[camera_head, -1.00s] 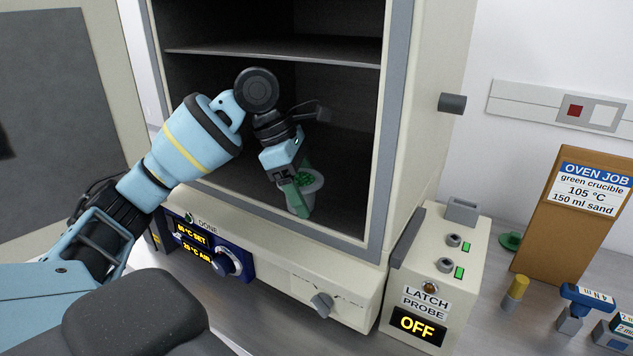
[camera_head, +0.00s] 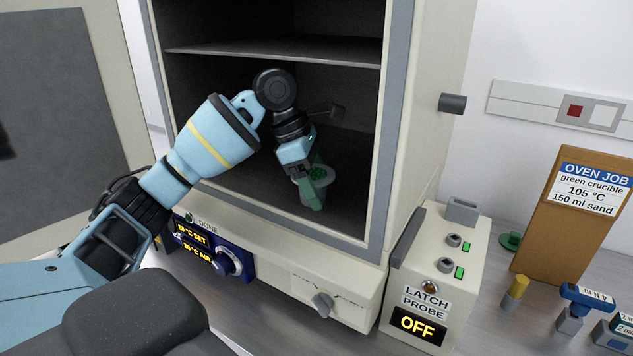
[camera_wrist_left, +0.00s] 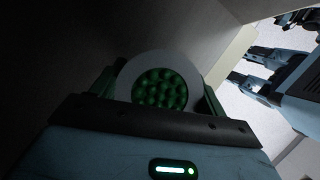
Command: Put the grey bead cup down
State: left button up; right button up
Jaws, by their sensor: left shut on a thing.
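The grey bead cup (camera_head: 327,181) is upright inside the open oven chamber, low over the front part of its floor (camera_head: 245,183). Green beads fill it. My left gripper (camera_head: 315,190) reaches in from the left and is shut on the cup, its green fingers on either side. The nearer finger hides part of the cup. In the left wrist view, the cup's pale round rim (camera_wrist_left: 157,57) and the beads show between the fingers. I cannot tell whether the cup's base touches the chamber floor.
A dark shelf (camera_head: 275,55) spans the chamber above my wrist. The chamber's grey right frame (camera_head: 388,130) stands close to the cup. The open door (camera_head: 60,110) is at the left. The latch probe box (camera_head: 430,280) reads OFF. Chamber floor behind the cup looks clear.

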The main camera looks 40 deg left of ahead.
pick_arm(q)
jog(key=o, duration=1)
jog(key=shift+r, duration=0.25)
jog(key=s+a, duration=0.2)
jog(key=a, duration=0.1)
jog(key=s+a, duration=0.2)
jog(key=a, duration=0.2)
jog(key=s+a, duration=0.2)
jog(key=a, duration=0.2)
jog(key=shift+r, duration=0.4)
